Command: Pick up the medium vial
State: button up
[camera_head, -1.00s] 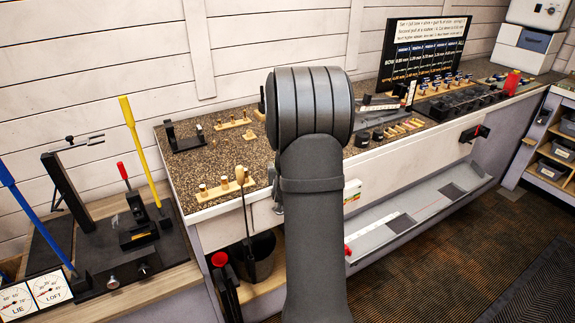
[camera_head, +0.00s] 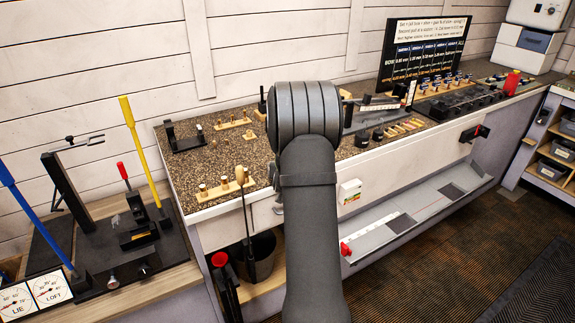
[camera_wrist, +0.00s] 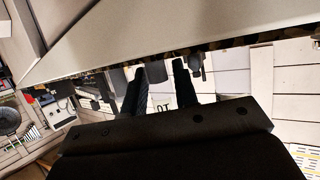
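I cannot make out which thing is the medium vial. Small copper-coloured pieces stand in a wooden strip (camera_head: 222,190) near the bench's front edge, and more stand in a strip (camera_head: 232,123) farther back. My arm covers the middle of the bench in the head view and hides my gripper there. In the wrist view my gripper (camera_wrist: 160,74) shows two dark fingers apart, with nothing visible between them. The wrist view is tilted, and a pale bench panel (camera_wrist: 160,35) fills its top.
The speckled bench top (camera_head: 205,160) has a black holder (camera_head: 186,139) at its back left. A text board (camera_head: 425,50) stands behind rows of parts at right. A grey trough (camera_head: 410,215) runs below the front. A yellow shaft (camera_head: 140,150) rises at left.

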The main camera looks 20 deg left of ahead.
grip_shut()
